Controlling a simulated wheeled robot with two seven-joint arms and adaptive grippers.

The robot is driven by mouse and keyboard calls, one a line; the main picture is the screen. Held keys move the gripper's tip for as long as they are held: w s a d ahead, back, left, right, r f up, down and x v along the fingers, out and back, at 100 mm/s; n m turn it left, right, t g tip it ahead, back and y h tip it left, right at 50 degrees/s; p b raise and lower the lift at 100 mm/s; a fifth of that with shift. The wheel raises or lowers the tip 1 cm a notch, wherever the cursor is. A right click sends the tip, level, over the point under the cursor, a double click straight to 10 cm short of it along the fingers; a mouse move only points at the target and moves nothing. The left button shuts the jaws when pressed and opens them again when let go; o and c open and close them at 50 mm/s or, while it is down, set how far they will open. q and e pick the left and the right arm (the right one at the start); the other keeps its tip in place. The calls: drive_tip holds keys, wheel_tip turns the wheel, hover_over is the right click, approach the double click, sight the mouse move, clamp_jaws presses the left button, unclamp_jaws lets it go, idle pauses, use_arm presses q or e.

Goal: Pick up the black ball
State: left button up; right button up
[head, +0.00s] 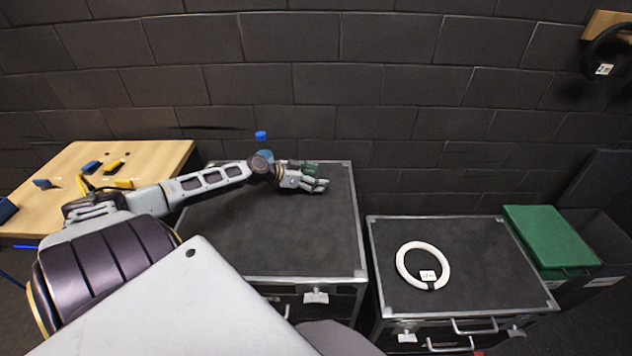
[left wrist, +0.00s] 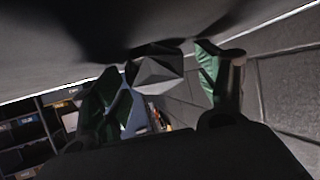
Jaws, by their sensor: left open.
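No black ball can be made out with certainty in the head view. My left gripper (head: 308,180) is open, low over the far part of a black case (head: 270,235) with metal edges. In the left wrist view, the green-padded fingers of my left gripper (left wrist: 160,68) are spread apart. A grey faceted shape (left wrist: 157,75) shows between them, close to a dark surface; I cannot tell whether it is the ball. My right gripper is not in view.
A blue-capped item (head: 261,136) stands behind my left forearm. A wooden table (head: 145,155) with blue and yellow pieces is at left. A second case (head: 470,250) carries a white ring (head: 405,272). A green-topped box (head: 550,237) stands at right. A dark brick wall closes the back.

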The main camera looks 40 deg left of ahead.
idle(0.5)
use_arm(q)
drive_tip(key=c, duration=0.9)
